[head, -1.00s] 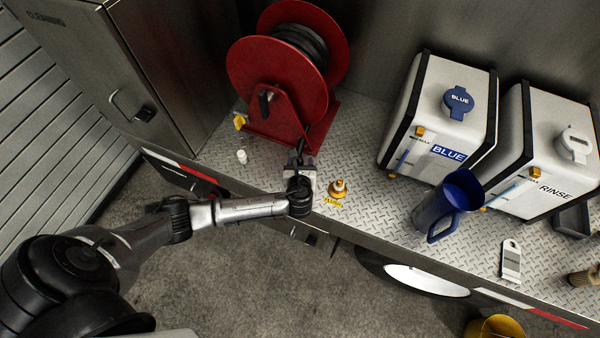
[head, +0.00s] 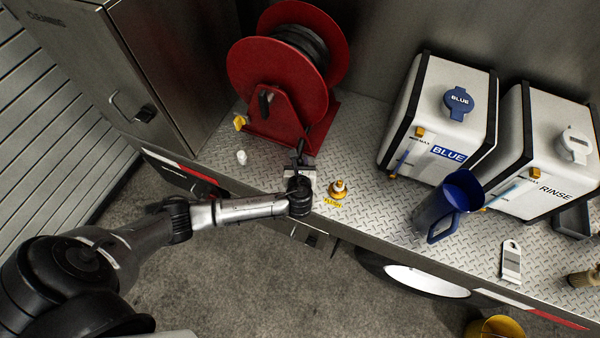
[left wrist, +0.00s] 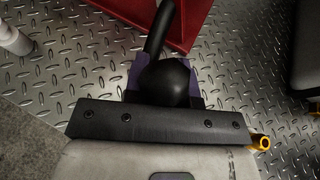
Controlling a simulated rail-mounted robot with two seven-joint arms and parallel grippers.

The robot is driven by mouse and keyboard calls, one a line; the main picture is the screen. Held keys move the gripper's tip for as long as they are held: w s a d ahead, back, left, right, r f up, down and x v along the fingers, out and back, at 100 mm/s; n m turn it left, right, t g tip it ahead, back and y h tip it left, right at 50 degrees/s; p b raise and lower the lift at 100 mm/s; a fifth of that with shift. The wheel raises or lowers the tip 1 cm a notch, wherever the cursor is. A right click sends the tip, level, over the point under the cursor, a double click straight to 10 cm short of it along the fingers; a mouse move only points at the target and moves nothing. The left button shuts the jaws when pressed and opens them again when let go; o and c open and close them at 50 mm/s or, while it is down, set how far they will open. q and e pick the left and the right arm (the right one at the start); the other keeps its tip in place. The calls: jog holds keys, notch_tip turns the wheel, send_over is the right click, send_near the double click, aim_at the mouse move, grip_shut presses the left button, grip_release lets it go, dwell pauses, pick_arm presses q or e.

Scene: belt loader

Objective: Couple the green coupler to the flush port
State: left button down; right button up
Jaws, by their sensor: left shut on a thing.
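My left gripper (head: 300,172) is at the deck's front edge, just left of the flush port. It is shut on the black end of the hose (head: 303,142) that comes down from the reel. In the left wrist view a rounded black hose end (left wrist: 165,82) sits between purple-tinted finger parts (left wrist: 135,72). No green shows; the coupler's lower part is hidden by the gripper. The flush port (head: 338,187) is a brass fitting with a yellow label, upright on the deck and apart from the gripper. A brass piece of it shows beside the gripper in the left wrist view (left wrist: 260,142).
The red hose reel (head: 278,85) stands behind the gripper. A small white fitting (head: 241,157) and a yellow handle (head: 239,122) are to its left. A blue jug (head: 447,205) and white tanks (head: 440,105) stand right. Treadplate around the port is clear.

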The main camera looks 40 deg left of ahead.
pick_arm(q)
jog(key=shift+r, duration=0.55)
jog(key=r, duration=0.2)
jog(key=d+r, duration=0.1)
jog(key=shift+r, duration=0.35)
jog(key=d+r, duration=0.6)
jog(key=d, duration=0.4)
jog(key=shift+s+d+r, duration=0.15)
jog(key=shift+s+d, duration=0.15)
jog(key=shift+s, duration=0.15)
jog(key=c, duration=1.5)
grip_release()
grip_shut()
